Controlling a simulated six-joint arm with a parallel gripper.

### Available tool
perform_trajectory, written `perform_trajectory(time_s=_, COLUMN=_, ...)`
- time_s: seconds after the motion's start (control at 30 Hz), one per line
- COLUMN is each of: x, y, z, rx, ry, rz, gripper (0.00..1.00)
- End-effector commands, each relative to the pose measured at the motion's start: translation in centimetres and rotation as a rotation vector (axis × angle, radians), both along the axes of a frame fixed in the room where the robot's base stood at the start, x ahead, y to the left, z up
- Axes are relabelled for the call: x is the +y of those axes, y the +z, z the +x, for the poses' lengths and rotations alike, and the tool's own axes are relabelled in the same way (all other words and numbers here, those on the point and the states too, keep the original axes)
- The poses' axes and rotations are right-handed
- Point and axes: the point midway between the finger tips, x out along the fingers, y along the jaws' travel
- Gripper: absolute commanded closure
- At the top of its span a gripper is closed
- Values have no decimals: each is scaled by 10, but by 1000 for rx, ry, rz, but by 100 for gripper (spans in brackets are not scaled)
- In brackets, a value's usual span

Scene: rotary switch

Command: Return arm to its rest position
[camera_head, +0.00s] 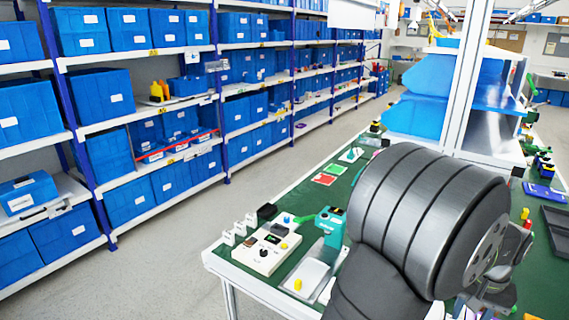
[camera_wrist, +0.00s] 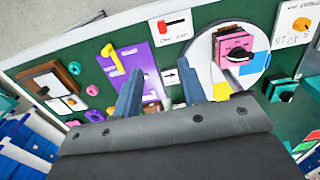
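My gripper (camera_wrist: 160,78) shows in the wrist view with its two blue-grey fingers apart and nothing between them. In the head view my dark grey arm fills the right middle, and the gripper (camera_head: 492,293) is partly hidden behind it at the lower right. A pink box with a black rotary knob (camera_wrist: 235,46) sits on a white disc, right of the fingers in the wrist view. A teal box with a black knob (camera_wrist: 284,91) is farther right. The gripper appears apart from both.
A green table (camera_head: 305,172) carries a white control box (camera_head: 266,248), a teal device (camera_head: 331,226) and small parts. A metal post (camera_head: 468,75) and blue bins (camera_head: 412,115) stand behind my arm. Shelves of blue boxes (camera_head: 95,95) line the left. The floor between is clear.

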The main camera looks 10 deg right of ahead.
Motion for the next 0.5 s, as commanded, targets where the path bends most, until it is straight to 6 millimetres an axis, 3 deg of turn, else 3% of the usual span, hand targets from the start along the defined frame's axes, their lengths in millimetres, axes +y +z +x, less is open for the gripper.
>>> perform_trajectory(time_s=0.17, x=1, y=-15, z=0, rx=1, ry=0, rz=3, gripper=62)
perform_trajectory(time_s=0.5, x=1, y=-80, z=0, rx=2, ry=0, rz=6, gripper=62)
